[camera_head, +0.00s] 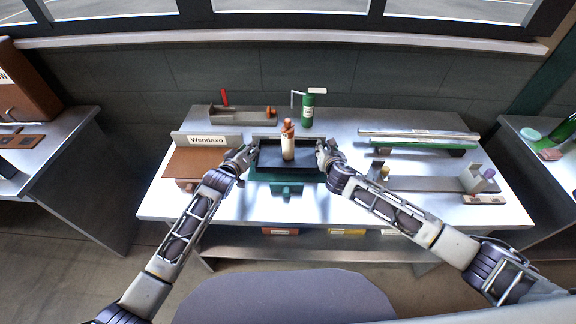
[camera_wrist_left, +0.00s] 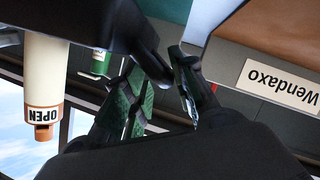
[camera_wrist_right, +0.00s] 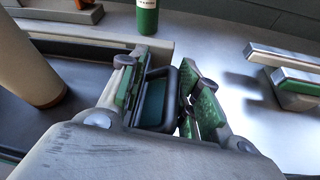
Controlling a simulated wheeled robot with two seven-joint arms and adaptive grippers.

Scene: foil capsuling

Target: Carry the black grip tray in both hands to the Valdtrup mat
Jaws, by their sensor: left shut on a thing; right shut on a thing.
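The black grip tray (camera_head: 270,158) is at the middle of the table, over a teal mat (camera_head: 287,190); I cannot tell whether it touches it. A cream bottle with an orange top (camera_head: 288,146) stands upright on the tray; in the left wrist view the bottle (camera_wrist_left: 44,85) shows an OPEN label, upside down. My left gripper (camera_head: 253,150) is shut at the tray's left end; the grasp is partly hidden in its wrist view. My right gripper (camera_head: 322,152) is shut on the tray's right handle (camera_wrist_right: 154,98). No Valdtrup name is readable.
A brown mat (camera_head: 203,163) with a Wendaxo sign (camera_head: 207,140) lies to the left. A green bottle (camera_head: 307,112) and a grey holder (camera_head: 238,115) stand behind. A green rack with bars (camera_head: 420,143) and a grey stand (camera_head: 430,184) are to the right. The table's front edge is bare.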

